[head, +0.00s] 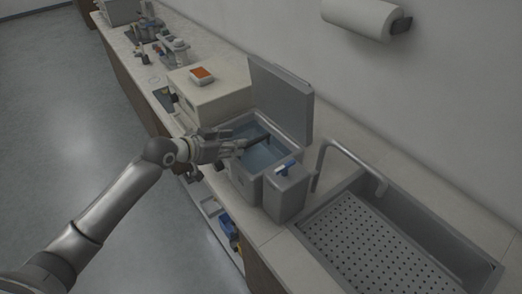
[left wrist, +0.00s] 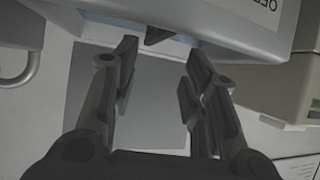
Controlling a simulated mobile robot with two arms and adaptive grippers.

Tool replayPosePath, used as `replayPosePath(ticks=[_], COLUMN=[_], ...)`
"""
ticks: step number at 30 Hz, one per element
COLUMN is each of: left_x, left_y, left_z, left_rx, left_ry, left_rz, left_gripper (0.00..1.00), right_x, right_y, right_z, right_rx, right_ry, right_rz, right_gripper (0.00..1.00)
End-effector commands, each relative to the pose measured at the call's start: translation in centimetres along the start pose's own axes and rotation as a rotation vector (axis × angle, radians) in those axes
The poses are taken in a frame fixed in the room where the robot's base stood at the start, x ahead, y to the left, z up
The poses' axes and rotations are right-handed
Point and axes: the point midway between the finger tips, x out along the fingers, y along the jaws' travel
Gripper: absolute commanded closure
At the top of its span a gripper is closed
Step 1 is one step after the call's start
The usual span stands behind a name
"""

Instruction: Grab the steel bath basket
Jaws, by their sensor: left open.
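The water bath (head: 250,185) is a grey box with a raised lid (head: 282,100) and bluish water inside. A dark bar (head: 258,139), perhaps the steel bath basket's handle, reaches over the water; the rest of the basket is not clear. My left gripper (head: 240,146) is at the bath's left rim, close to that bar. In the left wrist view my left gripper (left wrist: 163,55) has its fingers apart with nothing between them. The pale bath front (left wrist: 215,25) lies ahead, with a dark tip (left wrist: 160,35) at its edge. My right gripper is not in view.
A grey unit with a blue-topped part (head: 286,167) stands right of the bath, before a sink (head: 370,245) and its tap (head: 345,150). A beige machine (head: 210,95) with an orange-topped box is behind. A paper roll (head: 360,16) hangs on the wall.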

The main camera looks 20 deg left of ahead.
Motion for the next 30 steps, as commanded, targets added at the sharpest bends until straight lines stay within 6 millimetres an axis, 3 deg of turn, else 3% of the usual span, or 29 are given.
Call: replayPosePath(ticks=[5, 14, 19, 25, 30], left_x=[1.9, 5.3, 6.2, 8.7, 10.3], left_y=[0.0, 0.1, 0.2, 0.9, 0.7], left_z=[-0.1, 0.0, -0.1, -0.1, 0.1], left_rx=[-0.005, -0.001, -0.003, -0.004, -0.001], left_ry=[0.000, -0.001, 0.000, -0.002, -0.001], left_rz=[0.000, -0.001, 0.000, 0.000, -0.002], left_gripper=[0.59, 0.59, 0.59, 0.59, 0.59], right_x=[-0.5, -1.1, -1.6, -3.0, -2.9], right_y=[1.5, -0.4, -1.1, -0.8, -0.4], right_z=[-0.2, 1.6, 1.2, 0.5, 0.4], right_rx=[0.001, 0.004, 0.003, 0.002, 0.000], right_ry=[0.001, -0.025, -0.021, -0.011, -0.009], right_rz=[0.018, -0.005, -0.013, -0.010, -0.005], right_gripper=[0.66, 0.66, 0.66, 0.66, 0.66])
